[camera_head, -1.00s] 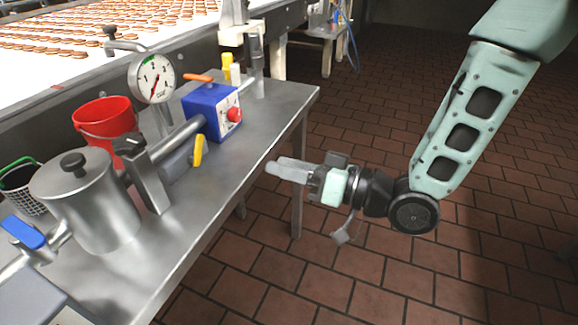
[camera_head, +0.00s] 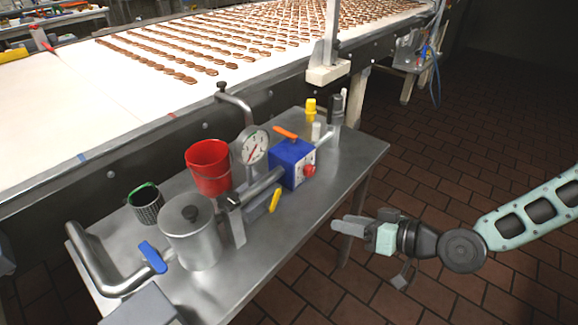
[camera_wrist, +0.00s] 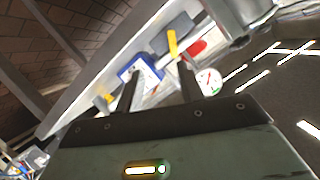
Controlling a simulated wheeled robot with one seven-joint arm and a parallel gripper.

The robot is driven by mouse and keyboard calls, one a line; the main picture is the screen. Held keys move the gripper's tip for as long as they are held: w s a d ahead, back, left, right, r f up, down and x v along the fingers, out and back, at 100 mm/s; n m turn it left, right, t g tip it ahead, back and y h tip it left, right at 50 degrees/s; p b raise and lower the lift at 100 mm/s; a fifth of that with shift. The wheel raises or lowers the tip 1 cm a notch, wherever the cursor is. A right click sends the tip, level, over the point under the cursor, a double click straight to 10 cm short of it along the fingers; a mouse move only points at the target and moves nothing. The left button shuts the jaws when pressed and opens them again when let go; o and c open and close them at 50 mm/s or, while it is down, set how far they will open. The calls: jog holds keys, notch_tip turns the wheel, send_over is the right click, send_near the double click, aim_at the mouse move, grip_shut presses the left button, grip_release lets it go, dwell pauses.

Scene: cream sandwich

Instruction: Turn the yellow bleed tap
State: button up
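The yellow bleed tap (camera_head: 274,200) is a small lever standing tilted on the pipework, in front of the blue box, on the steel table. It also shows in the wrist view as a yellow bar (camera_wrist: 172,45). My gripper (camera_head: 338,226) is to the right of the tap, by the table's right edge, apart from it and empty. In the wrist view my gripper (camera_wrist: 158,78) has its two fingers spread with a gap between them. The tap appears beyond the fingertips, nearer the right finger.
The steel table (camera_head: 352,164) holds a blue box (camera_head: 291,163) with a red knob and orange handle, a gauge (camera_head: 254,147), a red bucket (camera_head: 209,168), a metal pot (camera_head: 192,236) and a blue-handled valve (camera_head: 152,257). A conveyor (camera_head: 110,85) runs behind. Floor right of the table is open.

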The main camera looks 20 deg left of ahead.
jog(key=g+p, duration=0.1)
jog(key=p, duration=0.3)
send_near(279, 195)
jog(key=shift+n, duration=0.4)
jog(key=p+x, duration=0.4)
jog(key=x, duration=0.4)
jog(key=shift+s+r, duration=0.1)
grip_shut()
jog(key=shift+y, duration=0.3)
